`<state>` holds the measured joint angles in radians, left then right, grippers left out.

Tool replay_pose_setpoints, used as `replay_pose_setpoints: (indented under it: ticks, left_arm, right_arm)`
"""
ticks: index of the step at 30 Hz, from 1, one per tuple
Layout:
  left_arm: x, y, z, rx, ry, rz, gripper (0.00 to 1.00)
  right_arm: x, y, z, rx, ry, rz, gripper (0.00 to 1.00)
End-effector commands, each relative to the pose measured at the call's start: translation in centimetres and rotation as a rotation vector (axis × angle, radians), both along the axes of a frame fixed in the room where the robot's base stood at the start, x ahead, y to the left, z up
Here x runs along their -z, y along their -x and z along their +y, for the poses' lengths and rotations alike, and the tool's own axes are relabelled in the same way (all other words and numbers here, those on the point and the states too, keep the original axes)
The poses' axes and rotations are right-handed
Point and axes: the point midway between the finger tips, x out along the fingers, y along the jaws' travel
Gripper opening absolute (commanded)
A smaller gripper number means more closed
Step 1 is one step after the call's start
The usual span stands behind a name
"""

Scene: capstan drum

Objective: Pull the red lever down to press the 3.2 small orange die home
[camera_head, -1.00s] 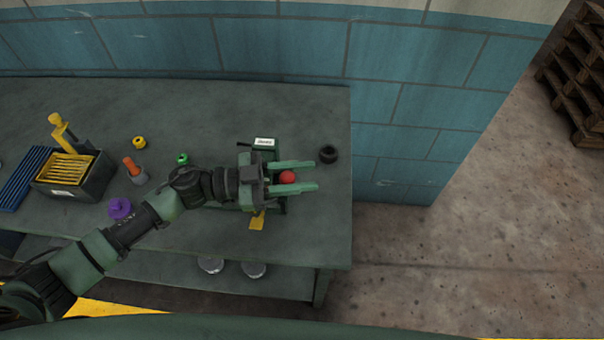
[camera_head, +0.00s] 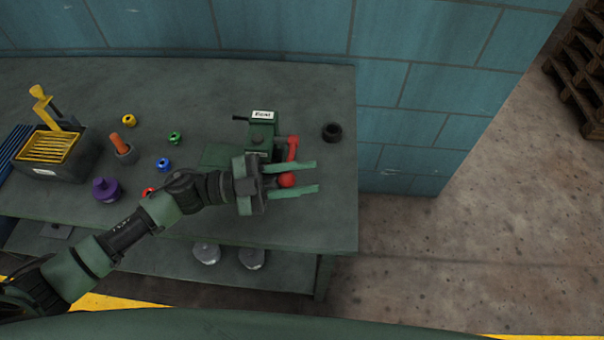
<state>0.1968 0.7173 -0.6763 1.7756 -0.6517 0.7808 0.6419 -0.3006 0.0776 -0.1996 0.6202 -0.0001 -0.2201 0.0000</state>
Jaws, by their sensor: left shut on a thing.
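The green press (camera_head: 261,132) stands near the right end of the bench, with a white label on top. Its red lever (camera_head: 292,149) runs along the press's right side toward the near side and ends in a round red knob (camera_head: 287,181). My left gripper (camera_head: 312,177) comes in from the left, its two green fingers on either side of the knob, shut on it. The gripper body hides the near part of the press. I cannot make out the small orange die in the press. An orange-topped piece (camera_head: 117,141) stands in a grey cup on the left.
A black ring (camera_head: 332,132) lies right of the press, near the bench (camera_head: 215,90) edge. Left are a purple knobbed piece (camera_head: 106,189), small yellow, green, blue and red pieces, and a dark box (camera_head: 56,162) with yellow slats. A tiled wall (camera_head: 280,30) stands behind.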

Motion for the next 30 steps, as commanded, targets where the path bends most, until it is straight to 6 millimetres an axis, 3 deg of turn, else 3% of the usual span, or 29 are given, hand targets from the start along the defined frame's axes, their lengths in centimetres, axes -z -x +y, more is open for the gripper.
replay_pose_setpoints:
  ticks: [3,17,18,20,30]
  left_arm:
    - [1.07,0.3,-0.02,0.001,-0.007,0.017,0.0]
    - [1.39,0.34,0.01,0.0,-0.009,0.021,0.0]
    - [1.4,0.33,0.01,0.0,-0.009,0.022,0.34]
    - [1.38,0.32,0.02,0.0,-0.01,0.021,0.51]
    - [1.07,0.19,0.05,-0.001,-0.007,0.013,0.52]
  right_arm:
    - [0.29,-0.02,0.0,0.0,0.0,0.0,0.0]
    - [0.35,-0.03,-0.03,0.0,0.0,0.0,0.0]
    - [0.35,-0.03,-0.03,0.0,0.0,0.0,0.0]
    - [0.35,-0.03,-0.03,0.0,0.0,0.0,0.0]
    - [0.33,-0.04,-0.21,-0.001,0.002,0.0,0.0]
